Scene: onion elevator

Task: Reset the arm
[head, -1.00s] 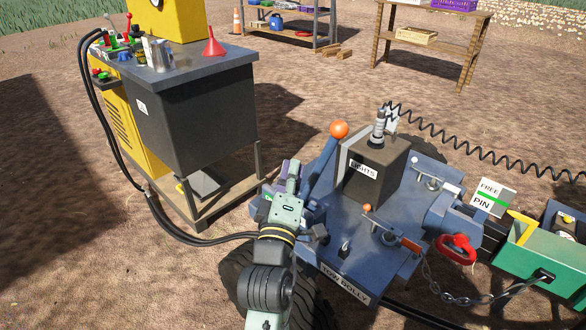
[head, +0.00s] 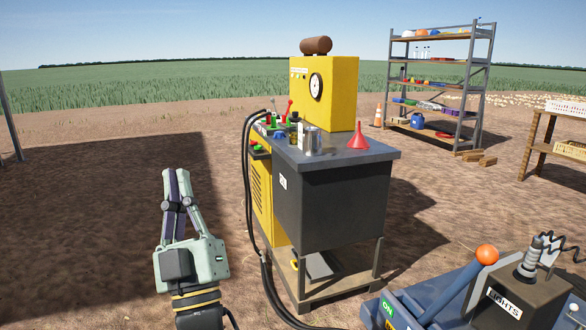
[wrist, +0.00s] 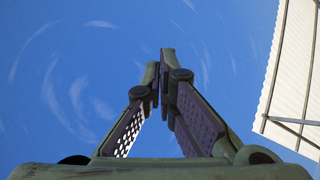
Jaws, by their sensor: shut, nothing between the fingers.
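My gripper (head: 176,174) stands upright at the lower left of the head view, with its fingers pointing up and their tips together. It is shut and empty. It is over bare ground, left of the yellow and dark grey hydraulic cabinet (head: 333,205) and apart from it. In the wrist view the gripper (wrist: 163,60) points at blue sky, with nothing between the fingers.
Black hoses (head: 248,190) hang down the cabinet's left side. A shelf rack (head: 435,85) and a wooden table (head: 545,140) stand behind. A pale corrugated panel (wrist: 295,75) edges the wrist view.

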